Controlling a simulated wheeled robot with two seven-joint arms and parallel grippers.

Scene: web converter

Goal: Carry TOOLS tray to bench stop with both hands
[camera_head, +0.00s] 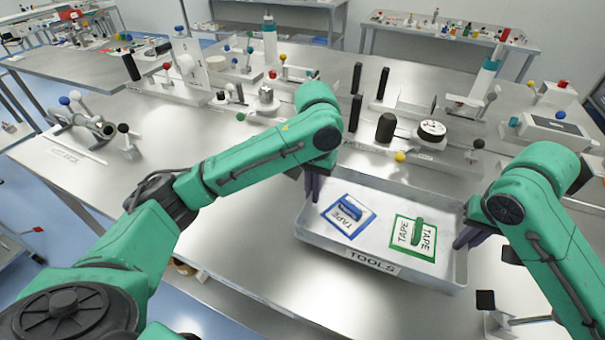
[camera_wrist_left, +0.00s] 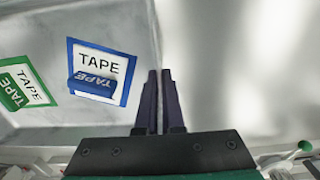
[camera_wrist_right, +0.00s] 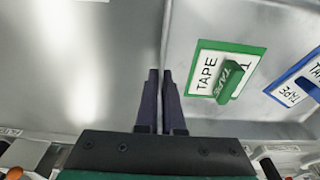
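The grey TOOLS tray (camera_head: 430,277) lies on the metal bench, its label facing me. In it are a blue-framed TAPE card with a blue tape piece (camera_head: 350,209) at left and a green-framed TAPE card with a green piece (camera_head: 416,230) at right. My left gripper (camera_head: 313,188) is at the tray's left wall; in the left wrist view its fingers (camera_wrist_left: 160,90) are nearly together with the wall between them. My right gripper (camera_head: 470,236) is at the right wall; in the right wrist view its fingers (camera_wrist_right: 161,90) close on that wall. Tray clearance is unclear.
Behind the tray stand black posts (camera_head: 386,127), a dial gauge (camera_head: 432,130) and a yellow knob (camera_head: 400,157). A white box fixture (camera_head: 553,132) is at right. A black block (camera_head: 485,300) stands at front right. The bench left of the tray is clear.

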